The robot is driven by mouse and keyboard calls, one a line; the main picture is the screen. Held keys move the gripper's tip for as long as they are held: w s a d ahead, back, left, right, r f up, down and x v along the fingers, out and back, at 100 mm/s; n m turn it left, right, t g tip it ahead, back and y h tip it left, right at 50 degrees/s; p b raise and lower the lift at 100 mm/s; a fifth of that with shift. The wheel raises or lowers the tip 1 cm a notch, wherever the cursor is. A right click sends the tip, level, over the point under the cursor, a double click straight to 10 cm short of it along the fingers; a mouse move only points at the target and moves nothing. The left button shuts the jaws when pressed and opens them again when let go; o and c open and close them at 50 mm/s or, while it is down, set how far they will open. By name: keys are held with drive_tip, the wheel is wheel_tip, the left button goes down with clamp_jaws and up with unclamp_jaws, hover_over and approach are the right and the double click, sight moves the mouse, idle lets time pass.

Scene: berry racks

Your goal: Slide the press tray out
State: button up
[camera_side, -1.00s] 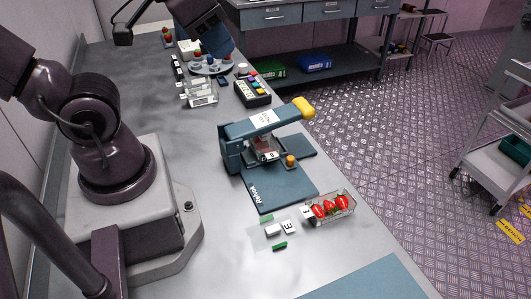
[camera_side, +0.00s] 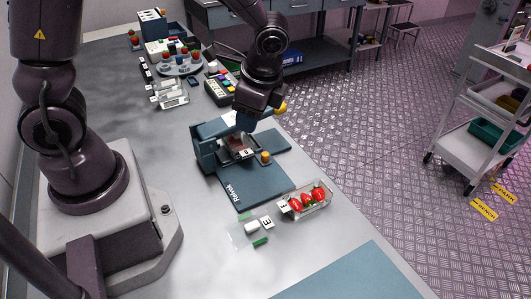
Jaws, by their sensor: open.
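The blue-grey press (camera_side: 207,147) stands on its base plate in the middle of the bench. Its yellow handle end (camera_side: 281,107) shows just right of my gripper. The press tray sits low under the press head, with an orange knob (camera_side: 265,156) on its right side. A small clear container with something reddish (camera_side: 238,143) is under the head. My gripper (camera_side: 245,124) is open, pointing down over the press arm and hiding much of it. Whether it touches the press arm cannot be told.
A clear box of red berries (camera_side: 307,200) is at the front right of the press. Small white and green pieces (camera_side: 257,233) lie nearby. A dark button box (camera_side: 219,90) and a round rack with red items (camera_side: 180,65) stand behind.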

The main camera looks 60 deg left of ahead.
sight(266, 154)
drive_tip(key=w+f+m+y, duration=0.1)
drive_tip(key=w+f+m, duration=0.45)
drive_tip(key=m, duration=0.25)
drive_tip(key=shift+m+t, duration=0.3)
drive_tip(key=shift+t, duration=0.1)
drive_tip(key=x, duration=1.2)
drive_tip(key=shift+a+f, duration=0.25)
